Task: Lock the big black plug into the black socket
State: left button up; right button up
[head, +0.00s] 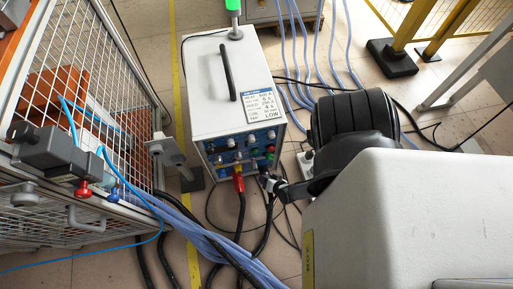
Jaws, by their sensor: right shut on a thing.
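The induction heater (220,85) is a white box with a black top handle and a blue front panel (240,147) with several coloured knobs and connectors. A red plug (238,183) with a thick cable sits at the bottom middle of the panel. My right gripper (276,187) is at the panel's lower right corner, shut on the big black plug (266,180), which is mostly hidden by the fingers. A black cable (268,218) hangs down below it. The black socket is hidden behind the plug and gripper, so I cannot tell how far the plug is in. My left gripper is not in view.
A wire-mesh cage (100,65) with a grey valve box (60,150) stands at the left. A thick bundle of blue hoses (205,240) and black cables runs across the floor in front. Yellow guard posts (408,35) stand at the back right. My right arm fills the lower right.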

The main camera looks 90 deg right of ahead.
jog(key=shift+t, duration=0.3)
jog(key=shift+m, duration=0.3)
jog(key=shift+t, duration=0.5)
jog(key=shift+m, duration=0.3)
jog(key=shift+t, duration=0.3)
jog(key=shift+f+m, duration=0.1)
jog(key=shift+m, duration=0.2)
jog(key=shift+t, duration=0.4)
